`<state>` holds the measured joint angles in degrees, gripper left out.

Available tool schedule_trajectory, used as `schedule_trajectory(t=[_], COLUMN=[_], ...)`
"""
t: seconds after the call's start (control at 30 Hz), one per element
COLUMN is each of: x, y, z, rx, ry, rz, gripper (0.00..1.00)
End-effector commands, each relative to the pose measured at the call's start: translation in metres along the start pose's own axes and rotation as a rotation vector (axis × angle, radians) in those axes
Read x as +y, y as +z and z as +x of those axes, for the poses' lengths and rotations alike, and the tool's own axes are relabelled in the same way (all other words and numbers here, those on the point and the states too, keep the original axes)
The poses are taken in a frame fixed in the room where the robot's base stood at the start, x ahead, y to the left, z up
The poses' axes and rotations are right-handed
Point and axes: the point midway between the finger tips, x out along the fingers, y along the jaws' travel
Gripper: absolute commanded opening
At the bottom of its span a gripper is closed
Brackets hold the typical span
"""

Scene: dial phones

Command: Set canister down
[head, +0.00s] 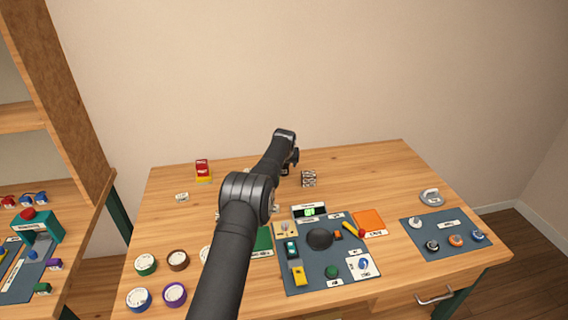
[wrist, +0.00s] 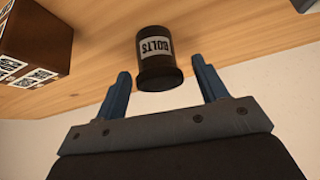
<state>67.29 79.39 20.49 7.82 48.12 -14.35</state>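A dark canister (wrist: 157,72) with a white label reading BOLTS shows in the wrist view, where the picture is upside down. It looks upright on the wooden table (wrist: 225,25). My gripper (wrist: 160,67) has its two blue fingers spread, one on each side of the canister. A gap shows between each finger and the canister, so it does not look gripped. In the head view my gripper (head: 292,158) is over the back middle of the table, and the canister cannot be made out there, hidden by my arm.
A dark box with patterned labels (wrist: 33,40) stands near the canister; it also shows in the head view (head: 308,178). The back right is clear.

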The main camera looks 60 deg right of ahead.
Motion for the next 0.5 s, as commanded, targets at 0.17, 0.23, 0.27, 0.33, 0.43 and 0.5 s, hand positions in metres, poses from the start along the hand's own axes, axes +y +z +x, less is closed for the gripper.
schedule_trajectory(t=[0.17, 0.23, 0.27, 0.33, 0.43, 0.5], x=[0.0, 0.0, 0.0, 0.0, 0.0, 0.0], y=[0.0, 0.0, -0.001, -0.003, -0.003, -0.003], z=[0.0, -0.001, -0.001, -0.004, -0.011, -0.018], rx=[0.0, 0.0, 0.0, 0.001, 0.001, 0.0], ry=[0.0, 0.0, 0.0, 0.0, 0.0, 0.0], rz=[0.0, 0.0, 0.0, 0.0, 0.0, 0.0], gripper=[0.66, 0.66, 0.66, 0.66, 0.66, 0.66])
